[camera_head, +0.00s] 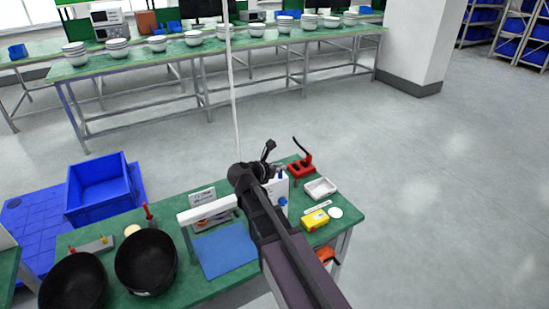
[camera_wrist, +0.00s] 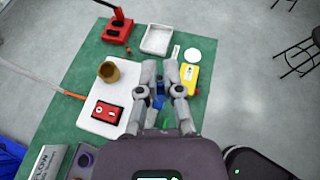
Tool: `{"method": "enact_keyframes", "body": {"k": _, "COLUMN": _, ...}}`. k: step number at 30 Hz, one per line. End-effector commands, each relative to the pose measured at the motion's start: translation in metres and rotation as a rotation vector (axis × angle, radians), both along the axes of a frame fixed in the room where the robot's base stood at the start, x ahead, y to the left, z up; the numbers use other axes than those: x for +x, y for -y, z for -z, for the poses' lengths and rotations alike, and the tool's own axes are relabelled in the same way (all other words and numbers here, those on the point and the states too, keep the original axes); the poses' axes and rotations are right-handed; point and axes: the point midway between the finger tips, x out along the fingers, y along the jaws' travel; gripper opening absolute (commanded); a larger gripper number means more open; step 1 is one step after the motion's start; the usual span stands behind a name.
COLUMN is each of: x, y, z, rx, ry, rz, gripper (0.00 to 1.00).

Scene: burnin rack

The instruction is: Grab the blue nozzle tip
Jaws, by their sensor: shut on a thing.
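My gripper (camera_wrist: 160,72) reaches out over the green worktable (camera_wrist: 88,62). Its two grey fingers are close together and shut on a small blue piece, the blue nozzle tip (camera_wrist: 160,88), seen low between them. The fingers hide much of it, and a second bit of blue shows just below. In the head view my arm covers most of the gripper, and a blue round part (camera_head: 283,201) shows beside it.
A white board with a brown ring (camera_wrist: 108,72) and a red device (camera_wrist: 107,112) lies left of the fingers. A yellow box (camera_wrist: 189,80), white tray (camera_wrist: 157,40), white disc (camera_wrist: 193,55) and red stand (camera_wrist: 118,30) are near. Black bowls (camera_head: 146,262) stand at the left.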

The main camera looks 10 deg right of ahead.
Motion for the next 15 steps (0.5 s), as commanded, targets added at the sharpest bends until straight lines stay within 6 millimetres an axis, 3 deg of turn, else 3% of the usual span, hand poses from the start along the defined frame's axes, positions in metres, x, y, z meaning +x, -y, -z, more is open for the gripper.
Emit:
{"method": "enact_keyframes", "body": {"k": 1, "x": -0.015, "y": 0.001, "z": -0.002, "rx": 0.0, "ry": 0.0, "rz": -0.001, "gripper": 0.0}}
{"method": "enact_keyframes", "body": {"k": 6, "x": -0.041, "y": 0.002, "z": -0.004, "rx": 0.0, "ry": 0.0, "rz": -0.001, "gripper": 0.0}}
{"method": "enact_keyframes", "body": {"k": 15, "x": -0.059, "y": 0.003, "z": -0.006, "rx": 0.0, "ry": 0.0, "rz": -0.001, "gripper": 0.0}}
